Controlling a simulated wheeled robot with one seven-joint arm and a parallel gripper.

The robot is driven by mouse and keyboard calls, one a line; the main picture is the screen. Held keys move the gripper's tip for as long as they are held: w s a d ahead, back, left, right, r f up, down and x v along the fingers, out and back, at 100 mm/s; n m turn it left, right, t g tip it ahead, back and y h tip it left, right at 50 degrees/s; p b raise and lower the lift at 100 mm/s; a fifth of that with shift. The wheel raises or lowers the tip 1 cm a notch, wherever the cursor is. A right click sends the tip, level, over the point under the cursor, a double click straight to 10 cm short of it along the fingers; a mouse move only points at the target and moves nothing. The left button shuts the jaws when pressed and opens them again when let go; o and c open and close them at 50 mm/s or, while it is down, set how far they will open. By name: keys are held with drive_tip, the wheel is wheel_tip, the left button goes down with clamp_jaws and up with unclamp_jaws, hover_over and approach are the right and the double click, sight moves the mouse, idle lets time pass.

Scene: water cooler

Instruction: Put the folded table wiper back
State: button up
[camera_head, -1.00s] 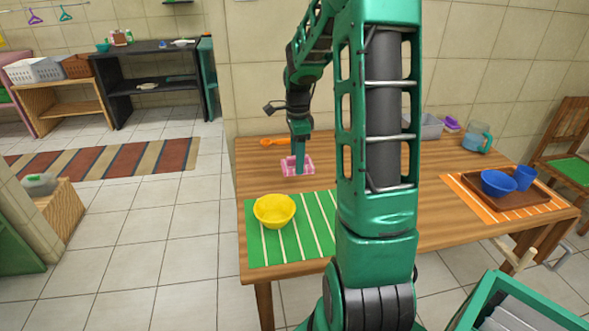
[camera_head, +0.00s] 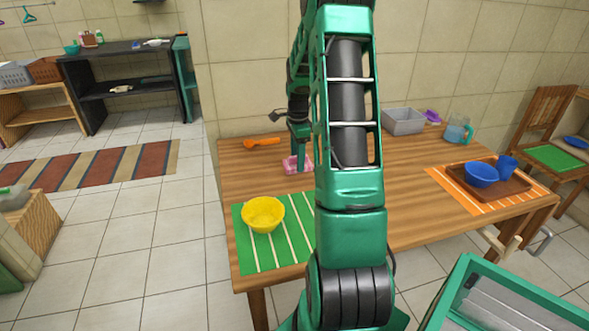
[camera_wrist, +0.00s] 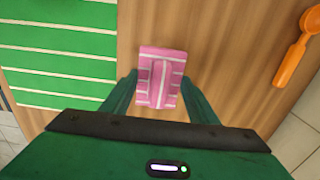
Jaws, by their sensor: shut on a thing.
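The folded table wiper (camera_wrist: 160,77) is pink with white stripes. My gripper (camera_wrist: 157,88) is shut on it, with a green finger on each side in the wrist view. In the head view the wiper (camera_head: 291,167) shows low at the table, partly hidden behind my arm, and my gripper (camera_head: 300,160) reaches down to it. I cannot tell whether the wiper touches the table top or is just above it.
The wooden table (camera_head: 400,215) holds a yellow bowl (camera_head: 263,214) on a green striped mat (camera_head: 245,255), an orange spoon-like utensil (camera_head: 262,142), a grey bin (camera_head: 403,121), a jug (camera_head: 457,130), and a brown tray (camera_head: 510,187) with blue dishes. The table's middle right is clear.

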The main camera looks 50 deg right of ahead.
drive_tip(key=shift+d+f, duration=0.1)
drive_tip(key=shift+f, duration=1.95)
drive_tip(key=shift+f, duration=0.1)
drive_tip(key=o, duration=1)
